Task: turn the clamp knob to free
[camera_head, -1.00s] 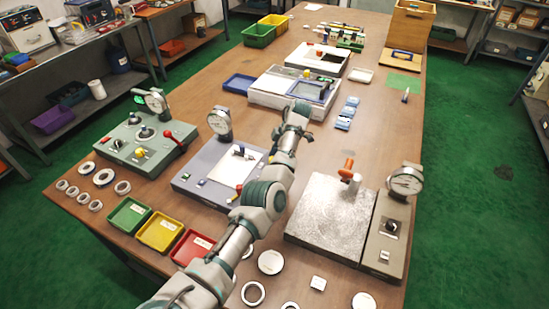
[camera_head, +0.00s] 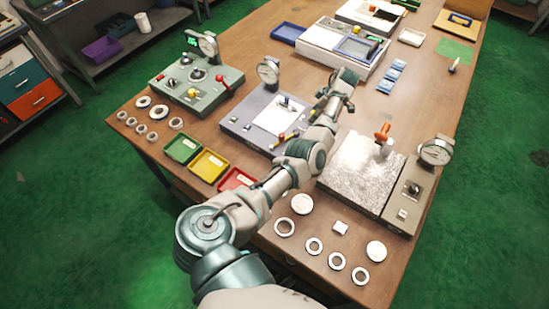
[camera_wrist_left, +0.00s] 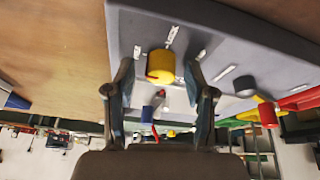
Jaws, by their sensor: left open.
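A round yellow knob (camera_wrist_left: 161,64) with a red mark sits on the blue-grey plate (camera_wrist_left: 235,35) in the left wrist view, beside small white labels. I take it for the clamp knob. My left gripper (camera_wrist_left: 160,90) is open, its two dark fingers on either side of the view, with the knob showing in the gap just beyond the tips. I cannot tell whether they touch it. In the head view my left gripper (camera_head: 343,82) is over the far right part of the blue-grey station (camera_head: 242,125), and my arm hides part of that station. My right gripper is not in view.
A dial gauge (camera_head: 268,72) and a red-and-yellow lever (camera_head: 283,138) stand on the same station. A stone plate (camera_head: 355,175) with an orange-handled part (camera_head: 383,133) is to the right; coloured trays (camera_head: 208,164) are to the left.

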